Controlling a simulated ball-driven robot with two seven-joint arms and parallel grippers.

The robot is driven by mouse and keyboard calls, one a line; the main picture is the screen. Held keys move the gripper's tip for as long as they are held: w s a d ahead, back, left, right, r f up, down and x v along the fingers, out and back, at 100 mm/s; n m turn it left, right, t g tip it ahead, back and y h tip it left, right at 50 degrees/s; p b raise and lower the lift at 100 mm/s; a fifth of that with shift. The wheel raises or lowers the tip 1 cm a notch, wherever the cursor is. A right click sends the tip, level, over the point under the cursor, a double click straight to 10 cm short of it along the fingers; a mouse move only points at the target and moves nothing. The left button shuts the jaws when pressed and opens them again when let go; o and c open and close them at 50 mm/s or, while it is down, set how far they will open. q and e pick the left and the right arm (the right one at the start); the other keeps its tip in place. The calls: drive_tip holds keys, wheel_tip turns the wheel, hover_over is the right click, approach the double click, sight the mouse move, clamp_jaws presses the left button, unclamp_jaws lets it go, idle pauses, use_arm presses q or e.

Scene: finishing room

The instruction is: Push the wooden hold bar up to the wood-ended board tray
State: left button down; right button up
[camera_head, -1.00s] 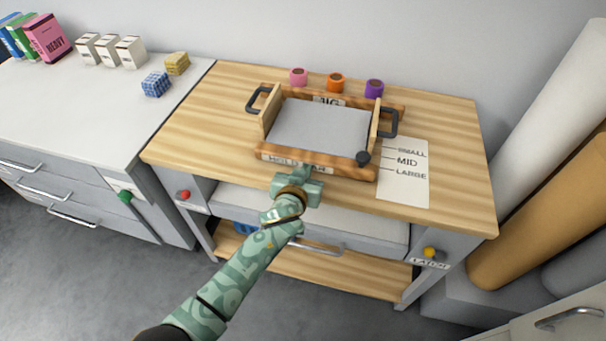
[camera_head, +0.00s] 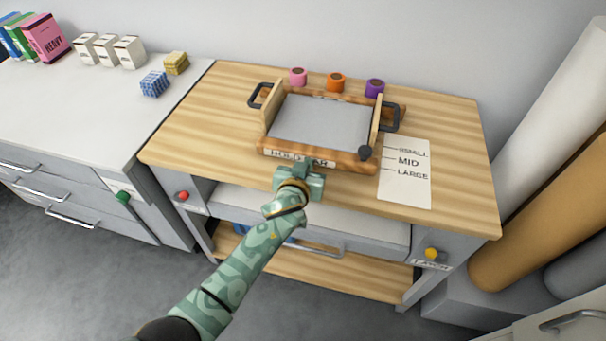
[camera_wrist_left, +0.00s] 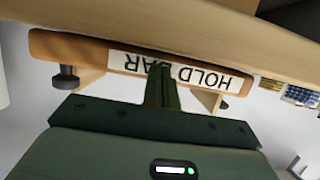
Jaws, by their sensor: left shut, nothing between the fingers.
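The wooden hold bar (camera_head: 345,164), with its white label and a black knob at its right end, lies across the front of the wood-ended board tray (camera_head: 267,118). The tray has light wooden ends, black side handles and a grey board. Bar and tray look touching or nearly so; the exact contact line is hard to tell. My left gripper (camera_head: 304,165) is shut and empty, its fingertips at the front face of the bar near the label. In the left wrist view the bar (camera_wrist_left: 75,48) appears upside down with the shut fingers (camera_wrist_left: 160,80) against or very near its label. My right gripper is out of view.
A size card (camera_head: 405,190) reading small, mid and large lies right of the bar. Pink (camera_head: 298,77), orange (camera_head: 336,82) and purple (camera_head: 375,88) rolls stand behind the tray. The wooden bench (camera_head: 205,120) is clear at left. Large rolls (camera_head: 540,210) stand at right.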

use_arm(q)
drive_tip(key=shift+s+a+r+p, duration=0.2)
drive_tip(key=shift+s+r+p, duration=0.3)
drive_tip(key=shift+s+p, duration=0.15)
drive_tip(key=shift+s+a+r+p, duration=0.2)
drive_tip(key=shift+s+r+p, duration=0.3)
drive_tip(key=shift+p, duration=0.25)
drive_tip(key=shift+p+v, duration=1.15)
drive_tip(key=shift+v, duration=0.3)
drive_tip(key=shift+f, duration=0.1)
